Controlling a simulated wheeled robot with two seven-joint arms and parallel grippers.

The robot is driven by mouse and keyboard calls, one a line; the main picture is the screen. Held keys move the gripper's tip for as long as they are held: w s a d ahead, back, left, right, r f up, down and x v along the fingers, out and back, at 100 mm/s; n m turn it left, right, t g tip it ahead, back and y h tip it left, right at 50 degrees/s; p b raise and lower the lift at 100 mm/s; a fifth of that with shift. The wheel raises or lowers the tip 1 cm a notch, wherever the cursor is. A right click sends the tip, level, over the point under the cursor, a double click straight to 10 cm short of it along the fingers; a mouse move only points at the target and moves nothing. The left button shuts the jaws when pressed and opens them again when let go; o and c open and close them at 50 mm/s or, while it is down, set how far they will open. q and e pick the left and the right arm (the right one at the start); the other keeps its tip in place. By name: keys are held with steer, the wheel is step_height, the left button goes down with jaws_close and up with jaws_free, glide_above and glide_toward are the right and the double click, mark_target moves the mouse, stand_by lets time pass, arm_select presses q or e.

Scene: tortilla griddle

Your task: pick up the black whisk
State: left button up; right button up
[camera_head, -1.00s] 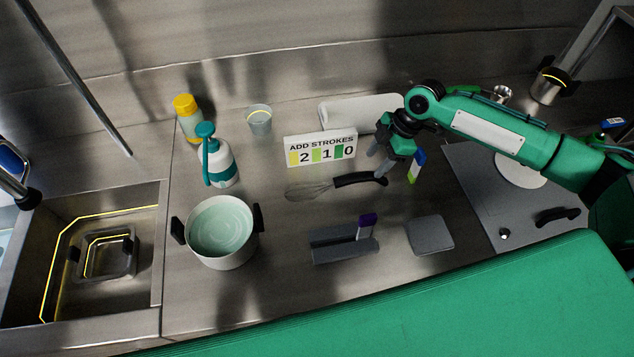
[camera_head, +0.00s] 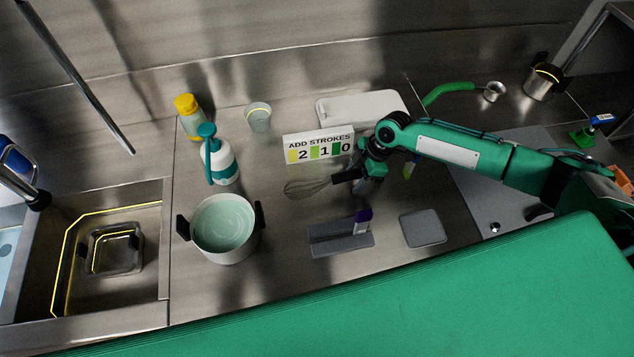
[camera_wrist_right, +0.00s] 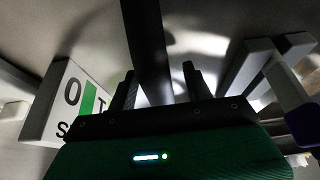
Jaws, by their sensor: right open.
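The black whisk lies on the steel counter, its wire head (camera_head: 306,188) toward the left and its black handle (camera_head: 346,176) toward the right. My right gripper (camera_head: 368,186) is at the right part of the handle, which the gripper partly hides. In the right wrist view, the dark handle (camera_wrist_right: 148,45) runs up between the two open fingers, and my right gripper (camera_wrist_right: 160,88) shows a gap on its right side. I cannot tell whether a finger touches it. My left gripper is not in view.
The ADD STROKES sign (camera_head: 318,147) stands just behind the whisk. A pot of liquid (camera_head: 224,228) is at the left. A grey holder with a purple-tipped part (camera_head: 341,243) and a grey pad (camera_head: 423,228) lie in front. A white board (camera_head: 362,106) is behind.

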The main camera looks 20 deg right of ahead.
steer(key=c, duration=1.1)
steer(key=shift+r, duration=0.1)
